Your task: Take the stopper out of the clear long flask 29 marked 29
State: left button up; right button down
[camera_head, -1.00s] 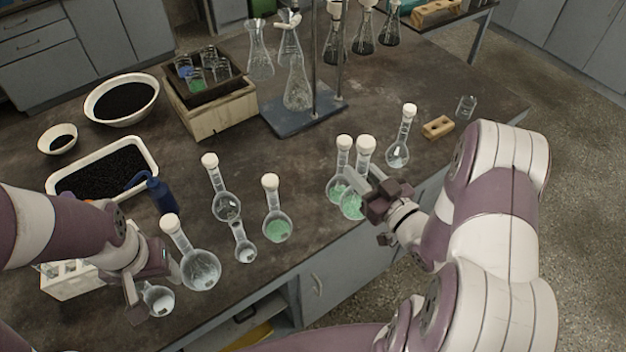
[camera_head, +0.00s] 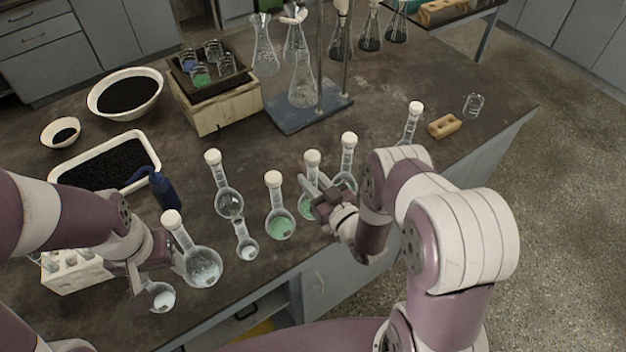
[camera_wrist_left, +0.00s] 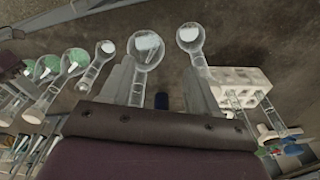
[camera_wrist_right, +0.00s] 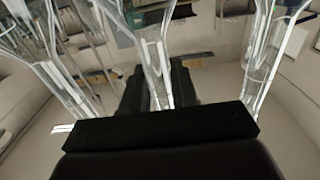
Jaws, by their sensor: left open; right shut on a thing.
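Several long-necked flasks with white stoppers stand on the dark bench; no number is legible. The clear ones are a large front-left flask (camera_head: 203,266), a flask behind it (camera_head: 229,204) and one at the far right (camera_head: 411,125), partly behind my right arm. My right gripper (camera_head: 322,192) is shut on the neck of a stoppered green flask (camera_head: 306,207); whether it touches the bench is unclear. The right wrist view shows a glass neck (camera_wrist_right: 155,65) at its fingers. My left gripper (camera_head: 150,266) is open beside the large clear flask; its fingers (camera_wrist_left: 163,92) look empty.
Another green flask (camera_head: 280,222) stands left of the held one, and one (camera_head: 347,160) stands behind it. Small flasks (camera_head: 246,247) (camera_head: 160,298) stand at the front. A blue bottle (camera_head: 162,191), black-filled tray (camera_head: 150,147) and white rack (camera_head: 75,272) lie left.

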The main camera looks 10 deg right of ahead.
jog(key=shift+w, duration=0.1)
jog(key=shift+f, duration=0.15)
jog(key=c, duration=0.9)
grip_release()
